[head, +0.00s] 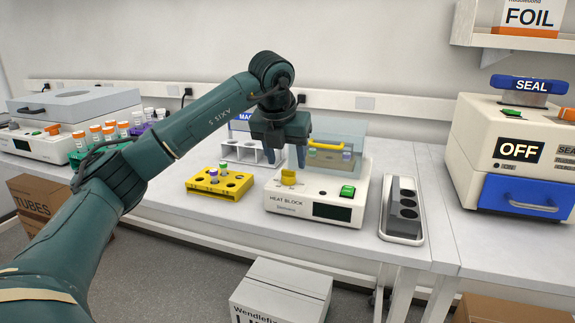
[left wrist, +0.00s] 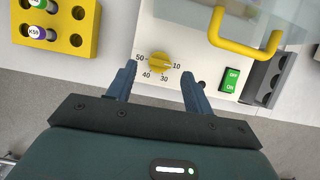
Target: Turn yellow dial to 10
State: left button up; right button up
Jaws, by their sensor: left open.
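The yellow dial (head: 288,177) sits on top of the white heat block (head: 314,212). In the left wrist view the dial (left wrist: 160,61) is ringed by printed numbers, with 50 and 40 at left, 30 below and 10 at right. I cannot tell exactly which number its pointer marks. My left gripper (head: 290,160) is open just above the dial, pointing down. In the left wrist view its fingertips (left wrist: 159,73) lie on either side of the dial, with nothing between them that is clearly gripped. My right gripper is not in view.
The heat block has a green switch (head: 347,191) and a clear lid with a yellow handle (head: 326,146). A yellow tube rack (head: 219,190) stands at left, a grey tray (head: 389,226) at right. A sealing machine (head: 520,150) reading OFF is farther right.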

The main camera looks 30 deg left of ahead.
pick_arm(q)
jog(key=a+v, duration=0.1)
jog(key=v, duration=0.8)
jog(key=shift+d+r+p, duration=0.3)
jog(key=shift+d, duration=0.2)
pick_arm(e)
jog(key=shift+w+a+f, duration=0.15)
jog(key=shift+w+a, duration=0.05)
